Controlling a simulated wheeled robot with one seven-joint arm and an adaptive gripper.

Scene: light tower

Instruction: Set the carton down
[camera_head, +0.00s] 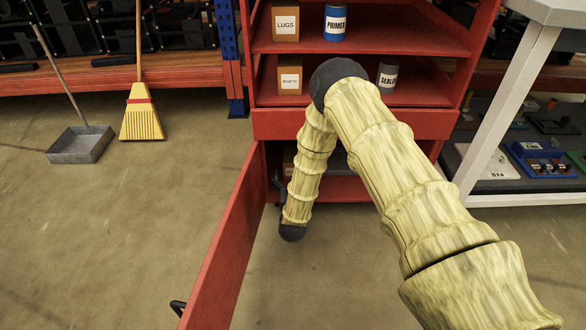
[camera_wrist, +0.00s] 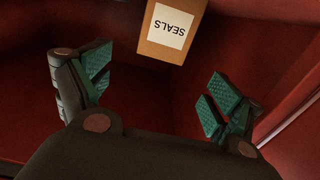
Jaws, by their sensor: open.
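A brown carton labelled SEALS (camera_wrist: 172,28) shows in the wrist view at the top centre, its label upside down in the picture. It rests on a red surface of the cabinet interior. My gripper (camera_wrist: 157,88) is open, with its green pads spread wide and nothing between them. The carton lies beyond the fingertips and apart from them.
The cabinet's red door (camera_head: 228,235) stands open on the left. Upper shelves hold a LUGS carton (camera_head: 285,22), a PRIMER can (camera_head: 336,22), another small carton (camera_head: 289,78) and a SEALANT can (camera_head: 387,77). A broom (camera_head: 141,115) and dustpan (camera_head: 80,145) stand left. A white-framed bench (camera_head: 505,110) is right.

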